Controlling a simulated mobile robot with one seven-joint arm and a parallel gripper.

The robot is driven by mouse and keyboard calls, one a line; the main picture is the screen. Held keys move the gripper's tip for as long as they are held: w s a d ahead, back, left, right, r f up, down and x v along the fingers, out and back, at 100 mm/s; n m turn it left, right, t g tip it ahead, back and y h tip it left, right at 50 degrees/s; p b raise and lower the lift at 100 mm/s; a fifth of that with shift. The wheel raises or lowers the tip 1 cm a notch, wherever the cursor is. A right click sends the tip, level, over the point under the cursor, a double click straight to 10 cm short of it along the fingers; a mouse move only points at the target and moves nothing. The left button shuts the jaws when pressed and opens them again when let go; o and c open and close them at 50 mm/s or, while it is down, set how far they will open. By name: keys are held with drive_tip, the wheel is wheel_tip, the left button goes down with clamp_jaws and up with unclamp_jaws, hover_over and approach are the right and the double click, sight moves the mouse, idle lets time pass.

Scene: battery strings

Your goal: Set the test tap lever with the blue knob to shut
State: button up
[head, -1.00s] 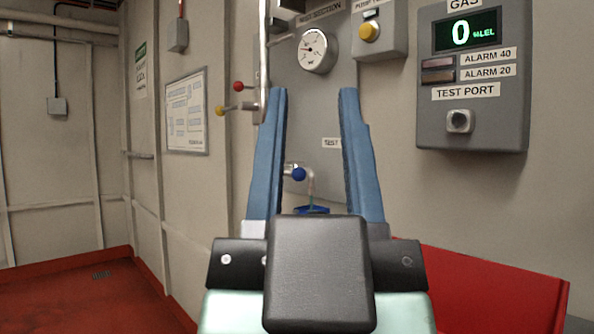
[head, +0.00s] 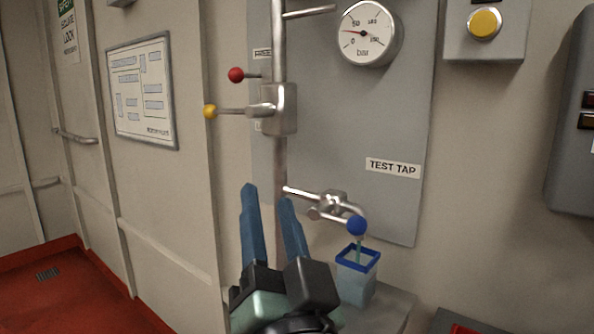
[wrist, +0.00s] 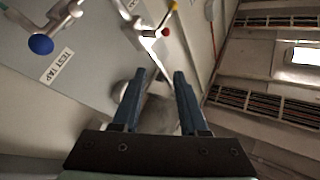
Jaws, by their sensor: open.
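The blue knob (head: 356,225) is at the right end of the test tap's metal lever (head: 330,217), which lies roughly along the pipe under the tap body (head: 333,200). A thin greenish stream (head: 358,249) shows between the spout and a blue-rimmed container (head: 356,285) below. My gripper (head: 267,193) is open and empty, left of the tap and apart from the knob in the picture. In the wrist view, the blue knob (wrist: 41,44) is at upper left, well to the left of my open gripper (wrist: 160,73).
Levers with a red knob (head: 235,74) and a yellow knob (head: 210,111) are by the vertical pipe above my gripper. A pressure gauge (head: 369,32) and the TEST TAP label (head: 393,168) are on the grey panel. A red-edged object shows at bottom right.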

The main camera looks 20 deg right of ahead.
drive_tip(key=w+d+m+g+h+p, duration=0.1)
drive_tip(key=w+d+m+g+p, duration=0.15)
drive_tip(key=d+m+p, duration=0.45)
drive_tip(key=m+g+p, duration=0.4)
drive_tip(key=m+p, duration=0.3)
drive_tip(key=p, duration=0.4)
approach(335, 221)
drive_tip(key=w, duration=0.3)
drive_tip(key=w+f, duration=0.1)
drive_tip(key=w, duration=0.3)
drive_tip(key=w+d+p, duration=0.1)
drive_tip(key=w, duration=0.2)
drive_tip(key=shift+w+d+f, duration=0.1)
drive_tip(key=shift+w+f, duration=0.2)
drive_tip(key=shift+w, duration=0.05)
drive_tip(key=shift+c, duration=0.3)
clamp_jaws()
drive_tip(key=shift+f, duration=0.1)
